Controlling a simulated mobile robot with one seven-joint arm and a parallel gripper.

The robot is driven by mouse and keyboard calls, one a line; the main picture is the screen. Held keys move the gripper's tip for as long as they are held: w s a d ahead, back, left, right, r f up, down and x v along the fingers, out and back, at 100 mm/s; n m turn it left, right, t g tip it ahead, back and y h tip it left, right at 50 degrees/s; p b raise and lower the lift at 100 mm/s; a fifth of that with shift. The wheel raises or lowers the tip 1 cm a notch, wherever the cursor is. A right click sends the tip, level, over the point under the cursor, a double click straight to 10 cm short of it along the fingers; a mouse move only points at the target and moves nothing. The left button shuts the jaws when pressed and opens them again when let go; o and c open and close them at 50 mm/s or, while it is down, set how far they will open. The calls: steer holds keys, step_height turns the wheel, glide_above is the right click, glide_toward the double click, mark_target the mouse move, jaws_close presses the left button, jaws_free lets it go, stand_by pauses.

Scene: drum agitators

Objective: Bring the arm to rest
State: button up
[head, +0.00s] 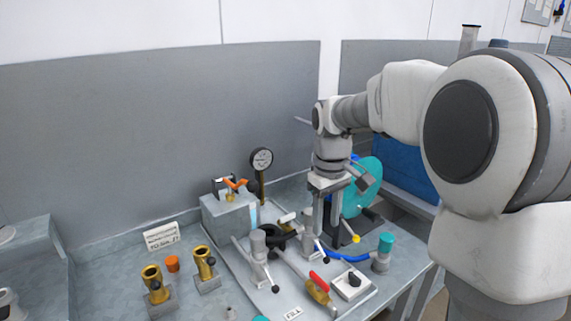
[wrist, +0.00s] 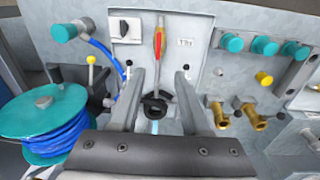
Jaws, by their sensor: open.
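My arm reaches in from the right of the head view, bent downward over the grey workbench (head: 110,268). My gripper (head: 320,232) points down over the bench fittings. In the wrist view, my gripper (wrist: 160,88) has its two fingers spread wide apart with nothing held between them. A black ring-shaped part (wrist: 154,106) shows in the gap between the fingers, below them. It also shows in the head view (head: 279,237), left of the gripper. Whether a finger touches any fitting cannot be told.
A teal reel (head: 366,182) with blue hose stands close right of my gripper. A pressure gauge (head: 261,160) rises behind left. A red-and-yellow handle (head: 319,286) and a black-knobbed switch (head: 350,284) are in front. Brass fittings (head: 204,263) stand left. Free space lies above the bench.

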steer(key=s+r+m+t, duration=0.2)
steer(key=s+m, duration=0.1)
steer(key=s, duration=0.8)
steer(key=s+r+m+t, duration=0.2)
steer(key=s+t, duration=0.1)
steer(key=s, duration=0.9)
steer(key=shift+s+m, duration=0.15)
steer(key=shift+m, duration=0.25)
